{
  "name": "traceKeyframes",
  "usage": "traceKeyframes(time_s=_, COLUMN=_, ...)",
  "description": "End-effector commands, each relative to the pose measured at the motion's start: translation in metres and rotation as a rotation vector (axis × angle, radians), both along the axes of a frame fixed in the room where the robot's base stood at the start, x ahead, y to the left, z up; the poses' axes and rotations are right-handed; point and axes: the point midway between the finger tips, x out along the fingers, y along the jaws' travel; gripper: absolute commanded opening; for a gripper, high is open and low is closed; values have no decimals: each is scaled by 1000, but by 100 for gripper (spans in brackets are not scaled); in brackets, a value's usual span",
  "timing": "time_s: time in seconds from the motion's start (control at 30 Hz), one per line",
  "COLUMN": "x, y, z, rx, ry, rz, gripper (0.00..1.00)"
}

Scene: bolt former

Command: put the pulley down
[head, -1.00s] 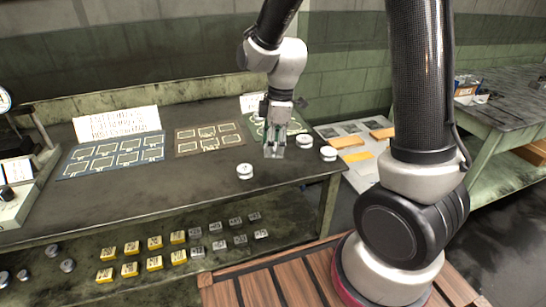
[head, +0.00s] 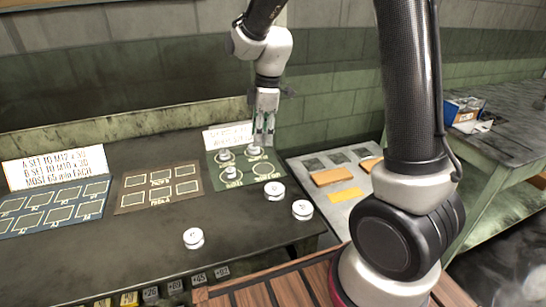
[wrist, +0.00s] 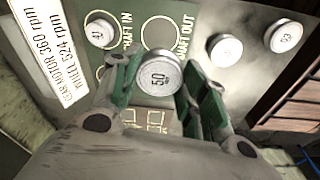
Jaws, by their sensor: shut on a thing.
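My gripper (head: 263,138) points down over the back right of the green mat (head: 213,180). In the wrist view its green-lined fingers (wrist: 162,90) are shut on a white round pulley marked 50 (wrist: 160,77). The pulley shows at the fingertips in the head view (head: 254,150); I cannot tell if it touches the mat. Another pulley (head: 231,173) sits on the front left circle, by "SHAFT IN" in the wrist view (wrist: 100,32). The "SHAFT OUT" circle (wrist: 160,35) is empty.
Loose white pulleys stand right of the mat (head: 274,190), near the table's edge (head: 302,208) and at the front (head: 193,238). A paper sign (head: 228,136) stands behind the mat. Brown (head: 158,187) and blue (head: 52,207) mats lie to the left.

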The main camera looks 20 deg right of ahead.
Motion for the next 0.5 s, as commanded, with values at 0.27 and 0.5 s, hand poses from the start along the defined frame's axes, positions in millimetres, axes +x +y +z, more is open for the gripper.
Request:
traceKeyframes(time_s=0.27, x=-1, y=0, z=-44, rx=-1, ry=7, rz=10, gripper=17)
traceKeyframes(time_s=0.5, x=0, y=0, z=-68, rx=-1, ry=5, rz=12, gripper=17)
